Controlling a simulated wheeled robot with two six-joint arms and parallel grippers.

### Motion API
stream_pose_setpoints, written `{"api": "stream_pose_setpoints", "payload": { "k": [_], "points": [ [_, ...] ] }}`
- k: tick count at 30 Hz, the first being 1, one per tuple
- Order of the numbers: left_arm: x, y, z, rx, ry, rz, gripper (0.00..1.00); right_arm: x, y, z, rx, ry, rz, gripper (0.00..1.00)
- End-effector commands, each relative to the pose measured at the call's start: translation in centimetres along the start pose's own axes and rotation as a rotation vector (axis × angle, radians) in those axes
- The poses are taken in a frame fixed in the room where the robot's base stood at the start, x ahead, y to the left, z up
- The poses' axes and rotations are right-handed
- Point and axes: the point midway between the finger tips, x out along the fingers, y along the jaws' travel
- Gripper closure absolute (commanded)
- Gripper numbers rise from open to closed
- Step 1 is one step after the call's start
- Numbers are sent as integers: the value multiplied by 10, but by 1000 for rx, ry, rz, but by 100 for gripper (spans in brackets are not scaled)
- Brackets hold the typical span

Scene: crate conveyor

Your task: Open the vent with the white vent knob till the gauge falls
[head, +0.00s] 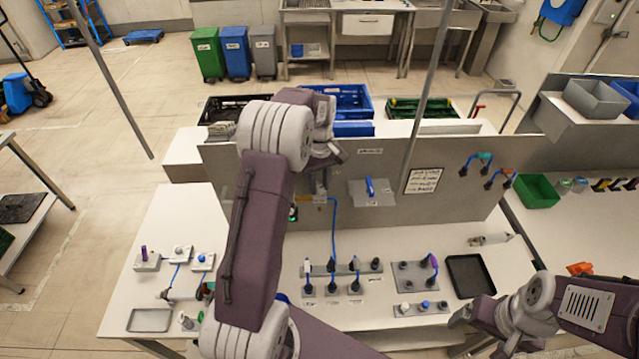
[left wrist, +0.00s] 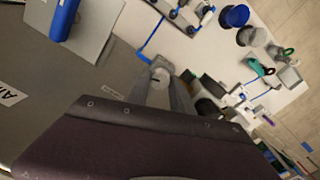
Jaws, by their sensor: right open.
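The white vent knob (left wrist: 160,76) shows in the left wrist view, low on the grey upright panel. My left gripper (left wrist: 162,88) has a finger on each side of it; I cannot tell whether they press on it. In the head view my left gripper (head: 320,187) is at the panel's face, and my arm hides much of this spot. My right gripper (head: 482,337) is open and empty near the front right.
The grey panel (head: 455,205) carries a blue-handled plate (head: 371,190) right of my left gripper. Blue hoses and fittings (head: 343,275) stand on the white bench below. A black tray (head: 470,275) lies near my right arm.

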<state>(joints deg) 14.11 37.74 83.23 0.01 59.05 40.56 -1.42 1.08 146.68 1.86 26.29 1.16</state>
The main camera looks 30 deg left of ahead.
Motion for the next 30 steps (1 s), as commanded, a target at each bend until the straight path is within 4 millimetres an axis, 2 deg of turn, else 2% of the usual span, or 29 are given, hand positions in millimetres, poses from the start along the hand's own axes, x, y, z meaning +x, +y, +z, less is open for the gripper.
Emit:
{"api": "stream_pose_setpoints", "payload": {
  "k": [9, 17, 18, 20, 21, 30],
  "points": [
    [-1, 1, -1, 251, 1, 0, 100, -9, 0, -1, 0, 0, 0, 15],
    [0, 1, -1, 266, 2, 0, 100, -8, 0, -1, 0, 0, 0, 15],
    [0, 1, -1, 266, 2, 0, 70, -8, 0, -1, 0, 0, 0, 15],
    [0, 1, -1, 265, 2, 1, 54, -8, 0, -1, 0, 0, 0, 15],
    [0, 1, -1, 265, 2, 1, 51, -8, 0, -1, 0, 0, 0, 15],
    [-2, 1, -1, 264, 2, 1, 51, -7, 0, -1, 0, 0, 0, 15]
  ]
}}
